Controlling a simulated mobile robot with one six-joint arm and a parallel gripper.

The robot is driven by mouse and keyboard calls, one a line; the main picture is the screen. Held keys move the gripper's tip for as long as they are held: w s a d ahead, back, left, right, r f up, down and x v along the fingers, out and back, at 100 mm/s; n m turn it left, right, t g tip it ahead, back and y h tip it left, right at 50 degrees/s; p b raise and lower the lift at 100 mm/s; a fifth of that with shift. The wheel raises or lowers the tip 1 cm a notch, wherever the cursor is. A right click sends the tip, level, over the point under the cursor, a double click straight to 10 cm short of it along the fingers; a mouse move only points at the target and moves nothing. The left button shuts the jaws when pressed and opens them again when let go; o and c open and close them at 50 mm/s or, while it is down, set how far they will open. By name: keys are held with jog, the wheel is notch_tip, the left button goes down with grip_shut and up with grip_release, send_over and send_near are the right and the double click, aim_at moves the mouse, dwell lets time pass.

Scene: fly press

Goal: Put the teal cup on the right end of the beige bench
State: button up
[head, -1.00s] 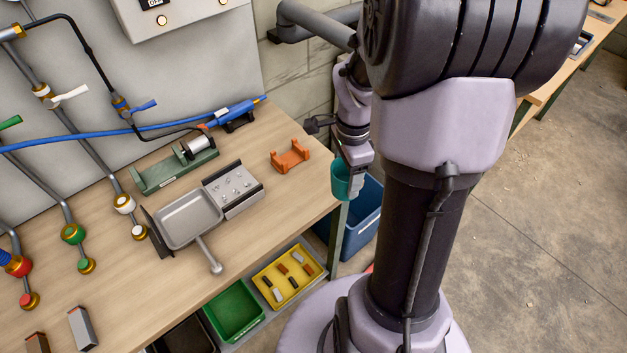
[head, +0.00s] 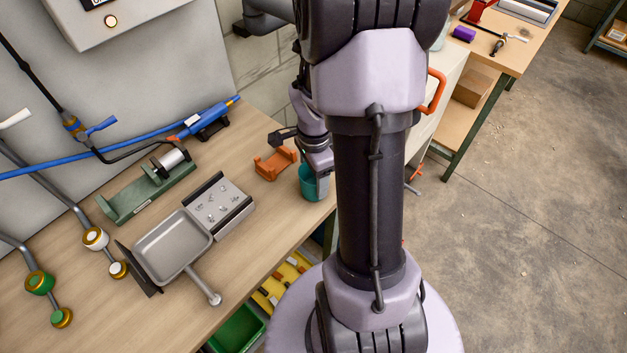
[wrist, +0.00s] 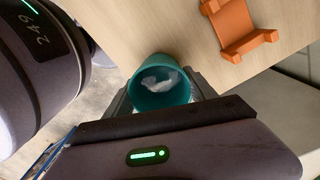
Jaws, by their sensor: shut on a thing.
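The teal cup (head: 313,184) is held by my gripper (head: 318,178) at the right end of the near light-wood bench (head: 255,262). In the wrist view the cup (wrist: 160,84) sits between the two fingers of my gripper (wrist: 160,95), its mouth facing the camera, with something whitish inside. I cannot tell whether its base touches the bench or hangs above it. A pale cream surface (head: 437,117) shows farther right, mostly hidden behind my arm.
An orange cradle (head: 274,164) stands on the wood bench just left of the cup; it also shows in the wrist view (wrist: 236,28). A grey pan (head: 172,246), a studded metal block (head: 218,205) and a green fixture (head: 147,194) stand farther left. Another wood-topped bench (head: 500,52) is at the back right.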

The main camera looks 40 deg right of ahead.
jog(key=shift+f, duration=0.2)
jog(key=shift+f, duration=0.15)
jog(key=o, duration=1.6)
notch_tip(320, 180, up, 13)
jog(key=p, duration=0.5)
jog(key=a+r+n+t, duration=0.3)
jog(key=a+r+n, duration=0.55)
jog(key=a, duration=0.45)
jog(key=s+a+r+n+t+y, duration=0.25)
jog(key=s+a+r+n, duration=0.35)
jog(key=s+a+n, duration=0.4)
notch_tip(320, 180, down, 8)
jog(key=w+a+m+b, duration=0.1)
jog(key=w+b, duration=0.2)
jog(key=b, duration=0.5)
